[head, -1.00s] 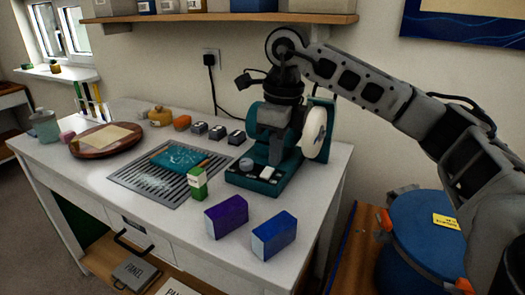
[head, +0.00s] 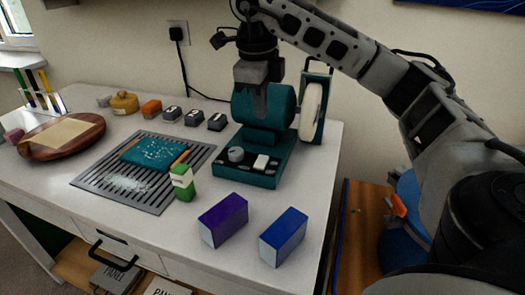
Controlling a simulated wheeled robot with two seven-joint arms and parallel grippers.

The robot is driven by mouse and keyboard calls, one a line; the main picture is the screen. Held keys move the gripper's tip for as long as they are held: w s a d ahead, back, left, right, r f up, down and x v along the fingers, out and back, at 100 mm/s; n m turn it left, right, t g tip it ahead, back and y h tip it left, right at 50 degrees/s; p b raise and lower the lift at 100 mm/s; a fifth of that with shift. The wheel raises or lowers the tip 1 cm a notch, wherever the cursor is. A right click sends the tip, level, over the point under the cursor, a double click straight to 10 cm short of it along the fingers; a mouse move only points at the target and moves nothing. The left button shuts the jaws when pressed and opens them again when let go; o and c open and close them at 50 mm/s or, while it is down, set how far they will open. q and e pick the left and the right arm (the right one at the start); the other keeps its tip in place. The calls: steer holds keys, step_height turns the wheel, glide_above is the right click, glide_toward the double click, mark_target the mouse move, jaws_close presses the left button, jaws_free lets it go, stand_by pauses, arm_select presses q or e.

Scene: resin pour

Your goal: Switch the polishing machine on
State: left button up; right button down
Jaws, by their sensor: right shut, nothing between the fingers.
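The polishing machine (head: 282,108) is teal, with a pale round wheel (head: 311,111) on its right side, and stands at the table's right rear. Its base carries a white switch (head: 262,162) and a round grey knob (head: 236,154). I cannot tell the switch's position, or whether the wheel turns. My left gripper is out of view.
Purple (head: 223,220) and blue (head: 284,237) boxes stand in front of the machine, with a small green box (head: 183,184) to the left. A slatted rack (head: 92,180) holds a teal panel (head: 152,153). Several small dark blocks (head: 194,118) line the back. A cable (head: 184,70) runs from the wall socket.

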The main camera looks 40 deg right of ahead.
steer(key=b, duration=0.2)
glide_toward(263, 157)
steer(key=f, duration=0.5)
steer(key=shift+w+d+f, duration=0.1)
steer(key=shift+d+f, duration=0.1)
steer(key=shift+d, duration=0.1)
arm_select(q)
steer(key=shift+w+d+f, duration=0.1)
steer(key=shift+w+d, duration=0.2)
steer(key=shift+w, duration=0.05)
arm_select(e)
steer(key=shift+w+d+f, duration=0.1)
steer(key=shift+f, duration=0.6)
